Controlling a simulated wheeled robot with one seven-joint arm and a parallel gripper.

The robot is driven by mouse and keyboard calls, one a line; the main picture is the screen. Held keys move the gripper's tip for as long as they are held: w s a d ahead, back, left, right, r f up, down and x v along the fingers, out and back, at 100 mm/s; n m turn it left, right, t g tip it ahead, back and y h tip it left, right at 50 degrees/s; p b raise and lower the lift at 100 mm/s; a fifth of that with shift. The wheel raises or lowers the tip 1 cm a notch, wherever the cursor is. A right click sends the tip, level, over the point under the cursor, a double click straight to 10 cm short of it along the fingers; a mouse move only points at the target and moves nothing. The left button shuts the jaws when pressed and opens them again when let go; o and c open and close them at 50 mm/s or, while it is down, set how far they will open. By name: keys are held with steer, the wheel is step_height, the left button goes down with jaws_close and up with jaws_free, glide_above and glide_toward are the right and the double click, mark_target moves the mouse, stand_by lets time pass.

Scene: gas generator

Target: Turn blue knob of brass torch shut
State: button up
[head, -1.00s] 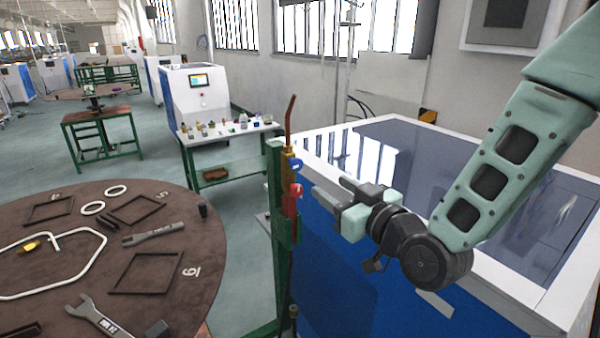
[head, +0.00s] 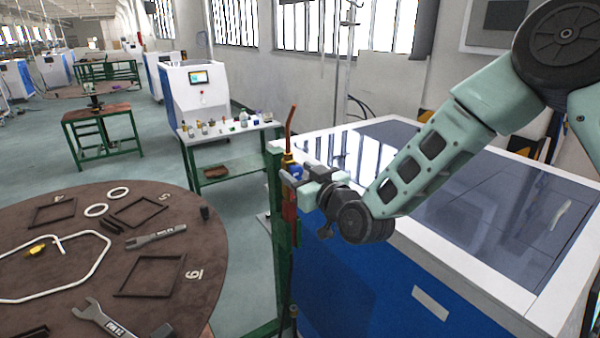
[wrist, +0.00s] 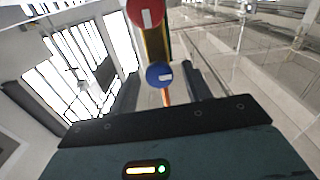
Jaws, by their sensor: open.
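The brass torch (head: 290,150) hangs upright at the green post, its copper tube pointing up. In the wrist view its blue knob (wrist: 159,74) faces me with a small white mark. It appears in the gap between the fingers of my gripper (wrist: 161,84). The red knob (wrist: 145,12) is at the top edge of that view, outside the gap. In the head view my open gripper (head: 294,175) is at the torch from the right and mostly hides the blue knob. Whether the fingers touch the knob cannot be told.
The green post (head: 277,210) stands just behind and beside the torch. A blue and white tank (head: 370,270) lies below and right of my arm. A round brown table (head: 140,220) with wrenches and frames is at left. A small bench (head: 228,145) with bottles stands behind.

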steer(key=c, duration=1)
steer(key=shift+o, duration=0.2)
steer(key=shift+f+m+b, duration=0.1)
steer(key=shift+m+b, duration=0.3)
steer(key=shift+b, duration=0.2)
steer(key=m+b, duration=0.3)
steer(key=shift+d+f+b, duration=0.1)
steer(key=shift+f+b, duration=0.05)
steer(key=shift+b, duration=0.15)
steer(key=m+b, duration=0.5)
steer(key=shift+w, duration=0.1)
steer(key=m+b, duration=0.3)
steer(key=m, duration=0.1)
steer(key=shift+d+m, duration=0.1)
steer(key=shift+m, duration=0.3)
steer(key=shift+m+b, duration=1.15)
steer(key=shift+m, duration=1.45)
